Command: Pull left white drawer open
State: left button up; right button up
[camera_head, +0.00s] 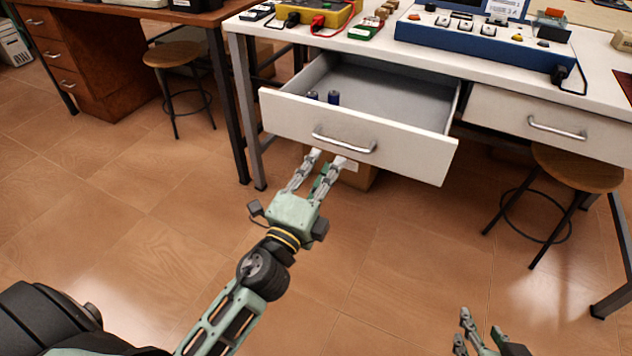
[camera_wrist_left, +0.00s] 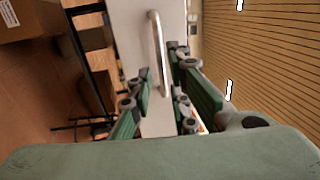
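The left white drawer (camera_head: 358,142) is pulled out from under the white table, and its grey inside shows. Its curved metal handle (camera_head: 343,143) is on the front; the handle also shows in the left wrist view (camera_wrist_left: 157,52). My left gripper (camera_head: 330,159) is at the drawer front, just below the handle. Its fingers are apart, and I see nothing clamped between them. In the left wrist view, the handle lies ahead, between the lines of the two fingers; contact is unclear. My right gripper (camera_head: 481,323) is at the bottom edge, partly cut off, fingers apart and empty.
Dark batteries (camera_head: 333,98) stand in the drawer. A closed white drawer (camera_head: 550,122) is to the right. A stool (camera_head: 577,168) stands under it, and another stool (camera_head: 173,54) is at the left. A blue device (camera_head: 480,38) sits on the tabletop. The floor in front is clear.

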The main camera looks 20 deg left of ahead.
pick_arm(q)
jog(key=shift+s+f, duration=0.2)
jog(key=shift+s, duration=0.9)
jog(key=shift+s+f, duration=0.2)
jog(key=shift+s, duration=0.9)
jog(key=shift+a, duration=0.1)
